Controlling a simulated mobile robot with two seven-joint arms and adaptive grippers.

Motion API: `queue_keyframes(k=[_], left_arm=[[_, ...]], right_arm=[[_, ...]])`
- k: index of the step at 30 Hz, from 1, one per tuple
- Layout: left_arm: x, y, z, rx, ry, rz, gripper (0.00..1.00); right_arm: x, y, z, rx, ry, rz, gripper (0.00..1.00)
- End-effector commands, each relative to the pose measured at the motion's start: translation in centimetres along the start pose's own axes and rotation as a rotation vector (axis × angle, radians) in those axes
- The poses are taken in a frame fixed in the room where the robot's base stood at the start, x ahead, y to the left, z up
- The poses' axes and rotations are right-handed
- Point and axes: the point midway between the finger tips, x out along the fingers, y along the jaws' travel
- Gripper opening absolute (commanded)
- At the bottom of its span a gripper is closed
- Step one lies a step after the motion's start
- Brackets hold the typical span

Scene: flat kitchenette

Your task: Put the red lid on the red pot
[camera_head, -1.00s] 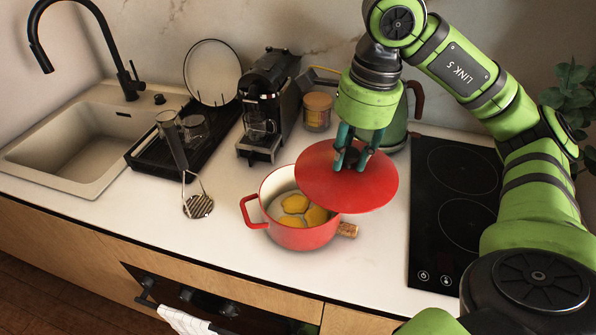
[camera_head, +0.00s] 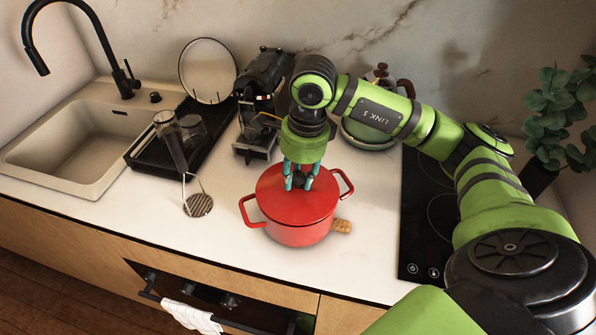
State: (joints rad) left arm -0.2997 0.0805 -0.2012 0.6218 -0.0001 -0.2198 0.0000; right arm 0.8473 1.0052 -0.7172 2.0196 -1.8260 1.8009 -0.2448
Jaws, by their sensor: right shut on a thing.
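The red pot (camera_head: 297,235) stands on the white counter, with one handle at its left and one at its upper right. The round red lid (camera_head: 293,211) lies over the pot's mouth and looks level and roughly centred. Whether it is fully seated cannot be told for certain. My right gripper (camera_head: 299,182) points down and is shut on the lid's knob, which its fingers hide. The lid hides the inside of the pot. My left gripper is not in view.
A cork-like piece (camera_head: 342,226) lies right of the pot. A masher (camera_head: 198,204) and black dish rack (camera_head: 150,160) are to the left, a coffee machine (camera_head: 258,90) and green kettle (camera_head: 366,131) behind. The black cooktop (camera_head: 418,225) is at right. The front counter is clear.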

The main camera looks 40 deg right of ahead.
Motion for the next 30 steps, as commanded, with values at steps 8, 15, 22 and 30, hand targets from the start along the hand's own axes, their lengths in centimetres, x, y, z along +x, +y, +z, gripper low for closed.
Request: queue_keyframes(k=[8,15,22,30], left_arm=[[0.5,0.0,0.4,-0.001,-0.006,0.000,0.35],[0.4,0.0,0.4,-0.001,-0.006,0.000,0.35],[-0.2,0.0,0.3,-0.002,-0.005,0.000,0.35],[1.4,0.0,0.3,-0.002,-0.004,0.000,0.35]], right_arm=[[0.4,0.0,0.0,0.000,0.000,0.000,0.38],[0.3,0.0,0.0,0.000,0.000,0.000,0.54],[-0.2,0.0,0.0,0.000,0.000,0.000,0.54],[-4.9,-0.1,0.1,-0.001,-0.006,-0.006,0.54]])
